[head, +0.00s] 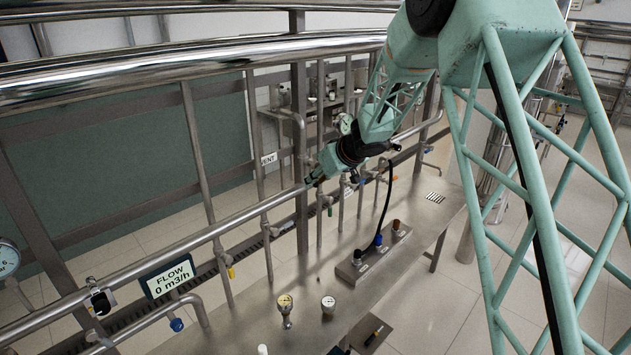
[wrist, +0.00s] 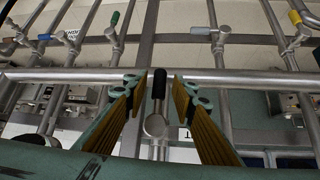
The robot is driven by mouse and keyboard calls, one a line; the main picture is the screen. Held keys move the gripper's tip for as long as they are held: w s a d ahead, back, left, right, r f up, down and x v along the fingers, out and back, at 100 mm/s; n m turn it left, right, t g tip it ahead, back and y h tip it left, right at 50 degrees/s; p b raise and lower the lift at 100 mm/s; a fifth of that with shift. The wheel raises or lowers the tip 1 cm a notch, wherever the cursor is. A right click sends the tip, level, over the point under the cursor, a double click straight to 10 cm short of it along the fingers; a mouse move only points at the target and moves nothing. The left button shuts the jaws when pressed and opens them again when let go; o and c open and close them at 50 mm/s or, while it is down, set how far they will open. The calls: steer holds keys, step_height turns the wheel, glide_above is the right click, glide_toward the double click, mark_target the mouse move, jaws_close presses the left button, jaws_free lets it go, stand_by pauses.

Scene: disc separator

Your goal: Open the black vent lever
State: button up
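The black vent lever (wrist: 159,84) shows in the middle of the wrist view, pointing up the picture from a round grey valve body (wrist: 155,125). My gripper (wrist: 162,81) is open, with one finger on each side of the lever and a visible gap to both. I cannot tell how deep the lever sits between the fingers. In the head view my gripper (head: 313,179) is at the pipe rail, below and right of the VENT sign (head: 268,158). The lever cannot be made out there.
A horizontal pipe (wrist: 245,78) runs behind the lever. Blue (wrist: 200,30), green (wrist: 115,18) and yellow (wrist: 295,17) valve handles sit on nearby pipes. In the head view a steel table (head: 250,325) carries gauges and a black cable (head: 387,205).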

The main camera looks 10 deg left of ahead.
steer(key=v, duration=1.2)
stand_by(0.5)
stand_by(0.4)
